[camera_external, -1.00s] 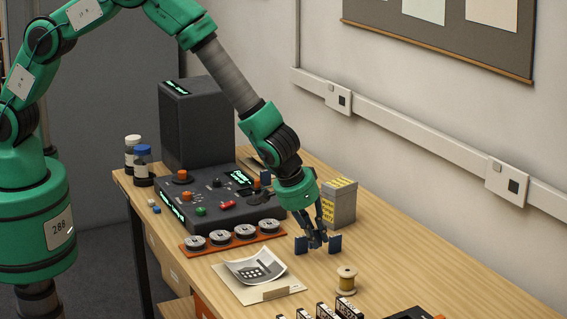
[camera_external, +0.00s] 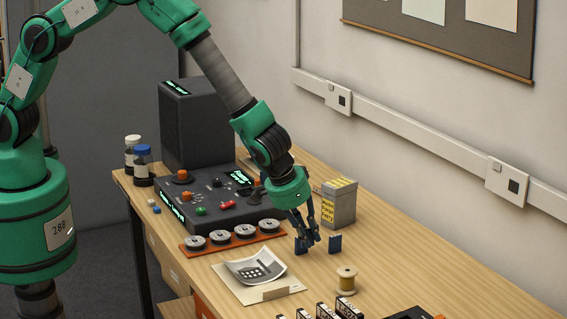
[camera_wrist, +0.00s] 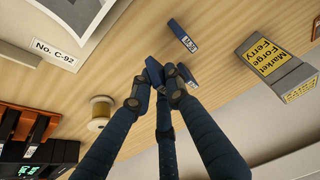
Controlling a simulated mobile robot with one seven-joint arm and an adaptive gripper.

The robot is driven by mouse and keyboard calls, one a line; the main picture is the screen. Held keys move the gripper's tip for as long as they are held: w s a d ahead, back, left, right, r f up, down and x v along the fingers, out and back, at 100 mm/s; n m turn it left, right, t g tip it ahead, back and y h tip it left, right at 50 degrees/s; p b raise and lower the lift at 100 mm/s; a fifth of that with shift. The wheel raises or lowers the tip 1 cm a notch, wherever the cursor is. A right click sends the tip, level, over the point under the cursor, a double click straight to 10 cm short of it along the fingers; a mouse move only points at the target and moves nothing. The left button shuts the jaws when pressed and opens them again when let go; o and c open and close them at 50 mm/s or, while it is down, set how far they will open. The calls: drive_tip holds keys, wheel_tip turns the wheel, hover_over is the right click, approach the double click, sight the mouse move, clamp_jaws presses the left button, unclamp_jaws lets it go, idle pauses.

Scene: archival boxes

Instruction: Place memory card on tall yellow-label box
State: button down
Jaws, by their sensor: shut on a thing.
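My gripper (camera_external: 309,242) has dark blue fingers drawn together low over the table, and it also shows in the wrist view (camera_wrist: 160,75). It is shut on a small blue memory card, mostly hidden among the fingers. Two blue cards show: one (camera_external: 300,246) beside the left fingertip, one (camera_external: 335,243) standing apart to the right. In the wrist view one card with a white label (camera_wrist: 183,35) is clear of the fingers, and another (camera_wrist: 191,82) is partly behind them. The grey box with yellow labels (camera_external: 338,208) stands upright behind my gripper; its label reads "Market Forge Ferry" in the wrist view (camera_wrist: 262,58).
A wooden spool (camera_external: 346,281) and a sheet with a picture (camera_external: 256,268) lie in front. A black control console (camera_external: 215,198) and a rack of reels (camera_external: 231,237) are to the left. Small black boxes (camera_external: 325,312) line the front edge. The table right of the yellow-label box is clear.

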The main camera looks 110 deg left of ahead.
drive_tip(key=shift+a, duration=0.1)
drive_tip(key=s+a+r+p, duration=0.5)
drive_tip(key=a+r, duration=0.1)
drive_tip(key=a, duration=0.2)
drive_tip(key=s+a+r+p, duration=0.5)
drive_tip(key=s+a+r, duration=0.1)
drive_tip(key=a, duration=0.3)
drive_tip(key=shift+s+a+r+p, duration=0.15)
drive_tip(key=shift+s+r+p, duration=0.1)
drive_tip(key=shift+r+p, duration=0.25)
drive_tip(key=shift+w+r, duration=0.1)
drive_tip(key=p, duration=0.4)
hover_over(345, 182)
drive_tip(key=s, duration=0.1)
drive_tip(key=shift+d+f, duration=0.4)
drive_tip(key=shift+f, duration=0.35)
drive_tip(key=shift+f, duration=0.1)
drive_tip(key=shift+f, duration=1.65)
drive_tip(key=shift+f, duration=0.15)
